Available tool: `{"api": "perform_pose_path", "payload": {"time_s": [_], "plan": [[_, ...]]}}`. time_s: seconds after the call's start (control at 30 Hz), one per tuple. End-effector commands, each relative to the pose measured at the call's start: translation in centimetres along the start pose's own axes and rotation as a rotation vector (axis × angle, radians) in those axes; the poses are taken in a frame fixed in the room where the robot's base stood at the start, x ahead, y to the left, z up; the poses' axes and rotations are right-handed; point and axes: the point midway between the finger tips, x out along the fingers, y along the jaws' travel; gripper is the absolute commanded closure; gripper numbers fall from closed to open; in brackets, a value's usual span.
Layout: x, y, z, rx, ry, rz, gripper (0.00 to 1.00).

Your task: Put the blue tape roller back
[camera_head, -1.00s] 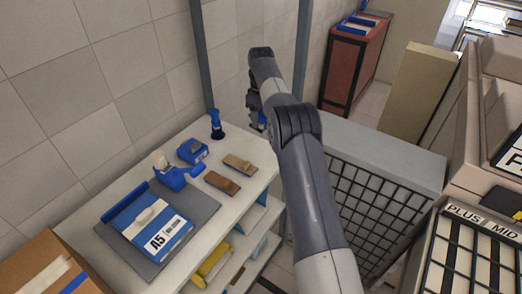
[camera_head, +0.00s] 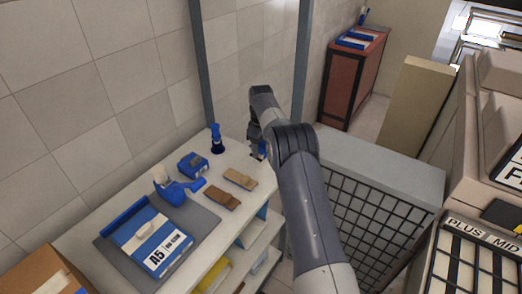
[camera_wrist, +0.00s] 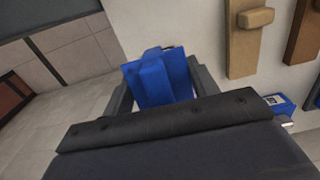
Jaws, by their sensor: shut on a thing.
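My gripper (camera_head: 258,142) is shut on a blue block-like thing (camera_wrist: 165,82), which I take for the blue tape roller. It sits between the two dark fingers in the wrist view. In the head view only a small blue part of it (camera_head: 262,151) shows beside the gripper, at the far right end of the white shelf top (camera_head: 100,230). The arm hides part of the gripper and that corner. I cannot tell how high the roller is above the top.
On the top are two brown wooden pieces (camera_head: 240,179) (camera_head: 221,198), a blue stamp-like thing (camera_head: 217,140), a blue box (camera_head: 193,164), a blue tape dispenser (camera_head: 176,190) and an A5 paper pack (camera_head: 150,240) on a grey mat. A grey metal post (camera_head: 302,60) stands behind the gripper.

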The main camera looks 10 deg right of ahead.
Motion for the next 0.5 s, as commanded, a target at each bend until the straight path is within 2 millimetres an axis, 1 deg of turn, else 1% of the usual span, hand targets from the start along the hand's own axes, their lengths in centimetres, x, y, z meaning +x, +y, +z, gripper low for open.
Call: {"api": "perform_pose_path", "payload": {"time_s": [0.1,0.17,0.43,0.47,0.5], "plan": [[1.4,0.0,0.0,0.000,-0.002,-0.002,0.73],[1.8,0.0,0.0,0.000,0.000,0.000,0.73],[2.1,0.0,0.0,0.000,0.001,0.001,0.73],[2.2,0.0,0.0,0.000,0.000,0.000,0.43],[2.1,0.0,0.0,0.000,0.000,0.000,0.40]]}}
